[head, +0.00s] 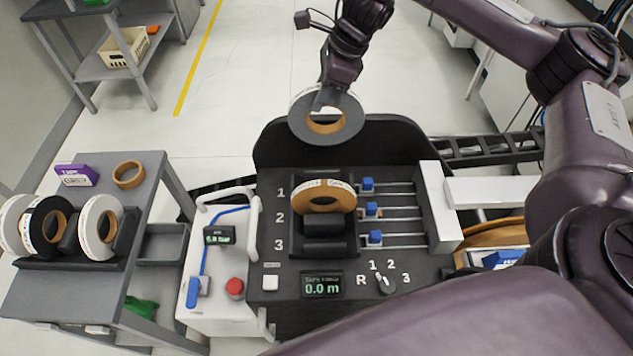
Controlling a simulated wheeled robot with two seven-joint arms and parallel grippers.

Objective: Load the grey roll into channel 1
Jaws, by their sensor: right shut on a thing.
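My right gripper (328,97) is shut on the grey roll (344,133), a dark grey ring with a light tan core. It holds the roll in the air, tilted towards the camera, above the back of the black machine (270,268). The machine's channels are labelled 1, 2 and 3 from back to front. Channel 1 (281,192) is the rearmost row. A wood-brown roll (326,202) stands upright near labels 1 and 2; I cannot tell exactly which channel it sits in. My left gripper is not in view.
Blue sliders (372,209) on rods stand right of the channels. A cart (40,300) at left bears white and black rolls in a rack, a tan ring (128,174) and a purple box (76,176). A white control unit (233,262) stands beside the machine.

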